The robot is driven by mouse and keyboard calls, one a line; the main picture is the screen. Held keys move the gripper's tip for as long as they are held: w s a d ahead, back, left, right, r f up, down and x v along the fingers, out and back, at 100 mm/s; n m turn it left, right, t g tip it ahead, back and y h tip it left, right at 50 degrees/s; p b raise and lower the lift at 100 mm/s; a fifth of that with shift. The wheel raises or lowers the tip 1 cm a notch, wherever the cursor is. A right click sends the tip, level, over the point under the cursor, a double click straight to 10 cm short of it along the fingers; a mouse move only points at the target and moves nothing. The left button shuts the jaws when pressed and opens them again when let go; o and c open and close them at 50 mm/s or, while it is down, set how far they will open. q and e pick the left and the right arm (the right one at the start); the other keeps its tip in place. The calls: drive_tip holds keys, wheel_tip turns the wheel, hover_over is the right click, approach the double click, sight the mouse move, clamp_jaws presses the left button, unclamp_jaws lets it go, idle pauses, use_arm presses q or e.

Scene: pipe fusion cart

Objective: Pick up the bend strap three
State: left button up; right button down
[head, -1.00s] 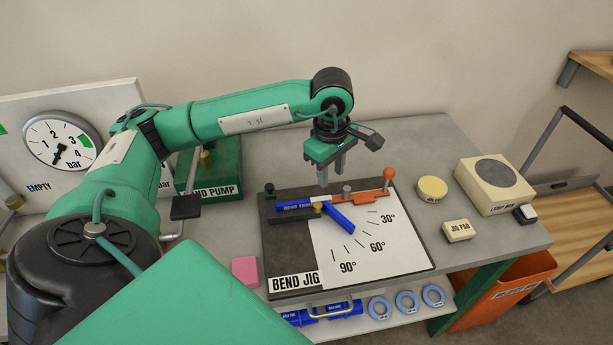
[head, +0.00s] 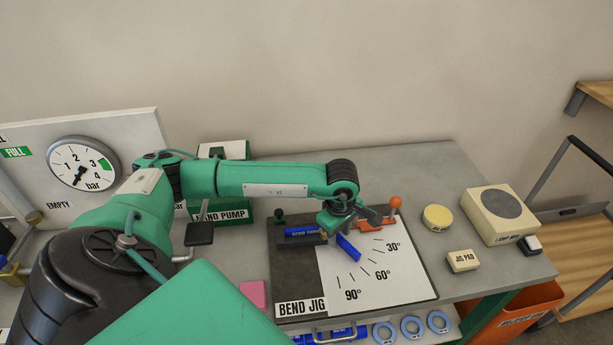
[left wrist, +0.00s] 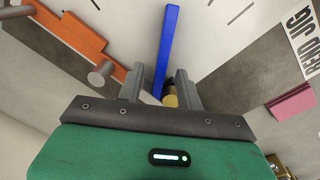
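A blue pipe lettered "BEND T..." (head: 303,233) lies on the bend jig (head: 298,286). A second blue length (head: 348,248) angles off to the lower right; it also shows in the left wrist view (left wrist: 168,40). My left gripper (head: 346,217) is low over the jig, where the blue lengths come together, and hides that spot. In the left wrist view my left gripper (left wrist: 160,76) has its fingers apart. The blue length and a brass peg (left wrist: 170,98) show between them; I cannot tell whether they touch. I cannot make out a separate strap. My right gripper is not seen.
An orange lever with a ball knob (head: 395,202) is at the jig's back right.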

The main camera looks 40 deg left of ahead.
use_arm(q)
drive_tip(key=shift+w+f, duration=0.1)
drive_tip(key=shift+f, duration=0.65)
clamp_jaws()
drive_tip(key=shift+r, duration=0.5)
wheel_tip(320, 180, up, 19)
drive_tip(key=b, duration=0.4)
drive_tip(key=shift+b, duration=0.4)
